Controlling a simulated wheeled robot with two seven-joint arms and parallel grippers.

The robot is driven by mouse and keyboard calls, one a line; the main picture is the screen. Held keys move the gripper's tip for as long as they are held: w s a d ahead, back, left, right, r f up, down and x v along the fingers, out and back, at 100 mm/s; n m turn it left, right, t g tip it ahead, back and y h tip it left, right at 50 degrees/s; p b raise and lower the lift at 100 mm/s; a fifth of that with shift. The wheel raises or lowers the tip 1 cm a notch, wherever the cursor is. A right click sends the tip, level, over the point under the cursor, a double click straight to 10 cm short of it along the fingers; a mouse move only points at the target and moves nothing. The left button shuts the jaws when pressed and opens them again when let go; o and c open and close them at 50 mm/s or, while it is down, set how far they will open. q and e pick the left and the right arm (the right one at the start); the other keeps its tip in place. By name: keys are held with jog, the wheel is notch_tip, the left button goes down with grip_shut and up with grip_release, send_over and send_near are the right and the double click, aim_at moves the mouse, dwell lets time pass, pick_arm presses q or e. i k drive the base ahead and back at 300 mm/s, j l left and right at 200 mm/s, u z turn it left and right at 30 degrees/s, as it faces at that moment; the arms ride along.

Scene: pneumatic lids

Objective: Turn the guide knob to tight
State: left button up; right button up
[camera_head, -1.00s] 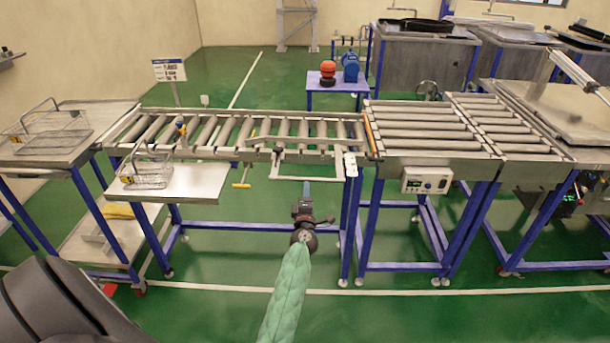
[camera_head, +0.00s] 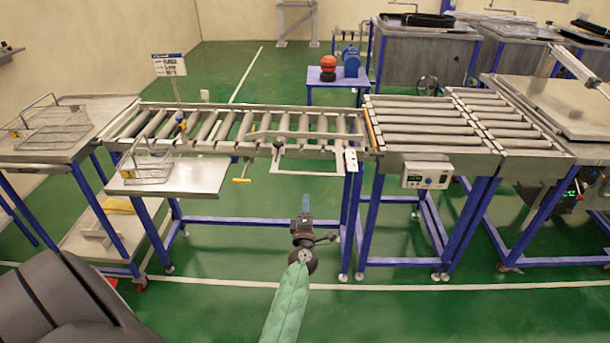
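The roller conveyor (camera_head: 222,150) carries a pale side guide rail (camera_head: 305,134) along its right half. A small knob-like part (camera_head: 278,148) sits on the conveyor's front edge, by the left end of a white bracket (camera_head: 308,173). It is too small to show whether it is tight or loose. A yellow T-shaped handle (camera_head: 242,180) hangs below the front edge, left of the bracket. My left gripper (camera_head: 305,203), on the green-sleeved arm, is in front of and below the bracket, apart from it. Its fingers look like one thin strip, so their opening is unclear. My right gripper is out of view.
A wire basket (camera_head: 148,168) stands on a shelf (camera_head: 178,180) at the conveyor's front left. Another basket (camera_head: 52,130) is on the left table. A control box (camera_head: 427,175) hangs on the right roller table. Green floor (camera_head: 230,255) is clear before the conveyor.

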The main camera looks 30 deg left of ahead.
aim_at(277, 144)
jog(key=u, duration=1.5)
